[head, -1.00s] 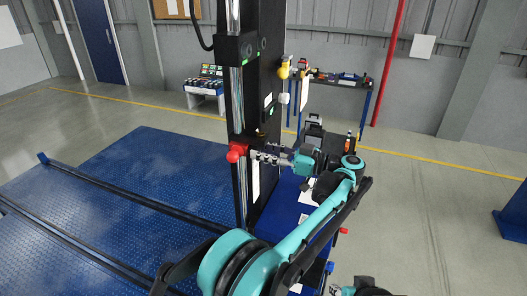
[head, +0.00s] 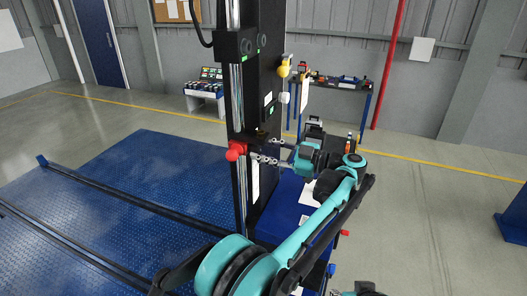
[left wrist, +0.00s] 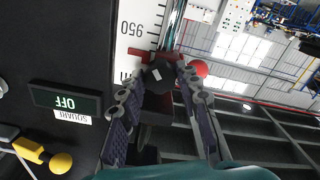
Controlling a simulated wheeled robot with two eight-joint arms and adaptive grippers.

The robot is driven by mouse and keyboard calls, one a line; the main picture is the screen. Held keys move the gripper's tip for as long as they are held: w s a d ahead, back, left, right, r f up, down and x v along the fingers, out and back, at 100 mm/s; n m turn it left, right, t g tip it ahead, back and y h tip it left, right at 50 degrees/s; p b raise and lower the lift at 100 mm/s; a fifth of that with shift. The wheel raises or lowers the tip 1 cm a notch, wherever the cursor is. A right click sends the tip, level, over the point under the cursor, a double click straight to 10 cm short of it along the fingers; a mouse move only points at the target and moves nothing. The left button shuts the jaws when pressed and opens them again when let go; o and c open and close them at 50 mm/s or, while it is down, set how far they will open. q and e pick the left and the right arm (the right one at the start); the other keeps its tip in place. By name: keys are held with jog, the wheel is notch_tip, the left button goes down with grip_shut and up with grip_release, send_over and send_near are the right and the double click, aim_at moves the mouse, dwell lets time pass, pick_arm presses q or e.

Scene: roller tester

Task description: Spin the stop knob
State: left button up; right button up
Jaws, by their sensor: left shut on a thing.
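A red slider block with a red ball (head: 234,153) is mounted on the chrome post at the front of the black column. In the left wrist view a dark, faceted stop knob (left wrist: 158,75) sits in front of the red slider, and the red ball (left wrist: 200,68) shows to its right. My left gripper (head: 258,149) reaches the slider from the right. Its two fingers (left wrist: 157,84) lie on either side of the dark knob and are shut on it. Part of my right arm (head: 366,288) shows at the bottom edge of the head view; its jaws cannot be made out.
The black column (head: 268,60) stands by the blue platform (head: 150,190). A white scale (left wrist: 135,35) and a display reading OFF (left wrist: 66,99) are beside the knob. A yellow knob (left wrist: 61,162) is lower left. Behind is a tool table (head: 340,82).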

pick_arm(q)
jog(key=o, duration=1.2)
jog(key=shift+c, duration=0.2)
jog(key=v, duration=1.2)
jog(key=shift+r, duration=0.1)
